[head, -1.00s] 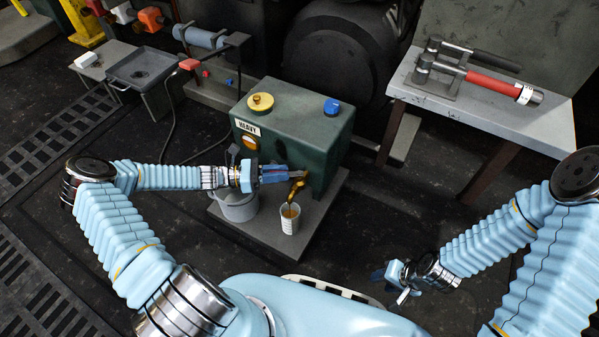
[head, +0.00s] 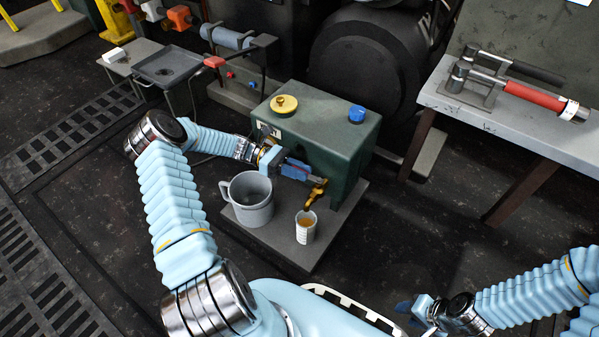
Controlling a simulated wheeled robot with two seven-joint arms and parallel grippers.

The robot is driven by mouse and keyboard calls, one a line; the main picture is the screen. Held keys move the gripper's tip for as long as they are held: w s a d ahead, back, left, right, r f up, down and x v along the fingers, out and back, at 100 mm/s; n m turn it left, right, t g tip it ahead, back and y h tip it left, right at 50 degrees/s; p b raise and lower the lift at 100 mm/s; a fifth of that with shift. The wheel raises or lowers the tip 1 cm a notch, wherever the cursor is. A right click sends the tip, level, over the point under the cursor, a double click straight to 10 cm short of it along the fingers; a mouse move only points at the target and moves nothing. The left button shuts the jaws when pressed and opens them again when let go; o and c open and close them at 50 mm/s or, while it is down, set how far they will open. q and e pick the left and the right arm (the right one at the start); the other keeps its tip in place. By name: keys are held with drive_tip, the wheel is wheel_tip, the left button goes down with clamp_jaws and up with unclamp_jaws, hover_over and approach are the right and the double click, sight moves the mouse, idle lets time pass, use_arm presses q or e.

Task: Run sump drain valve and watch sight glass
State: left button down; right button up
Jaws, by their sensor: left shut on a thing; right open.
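The dark green sump tank (head: 345,150) stands on a grey slab, with a yellow cap (head: 284,105) and a blue cap (head: 357,114) on top. A brass drain valve (head: 316,192) sticks out low on its front. My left gripper (head: 301,171) is shut at the valve, apparently on its handle, which its fingers hide. A small measuring cup (head: 306,229) with amber liquid stands under the spout. I cannot make out a stream. The sight glass is hidden behind my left gripper and wrist. My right gripper (head: 412,312) is open and empty at the lower right.
A grey jug (head: 249,200) stands on the slab (head: 288,247) left of the cup, close below my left forearm. A bench (head: 535,135) at the right holds a red-handled tool (head: 534,95) and a dark-handled one. A drip tray (head: 168,66) stands at the upper left.

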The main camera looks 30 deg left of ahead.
use_arm(q)
drive_tip(key=shift+s, duration=0.1)
drive_tip(key=c, duration=1.1)
unclamp_jaws()
drive_tip(key=a, duration=0.9)
drive_tip(key=s+a, duration=0.1)
drive_tip(key=a, duration=0.3)
drive_tip(key=shift+a, duration=0.4)
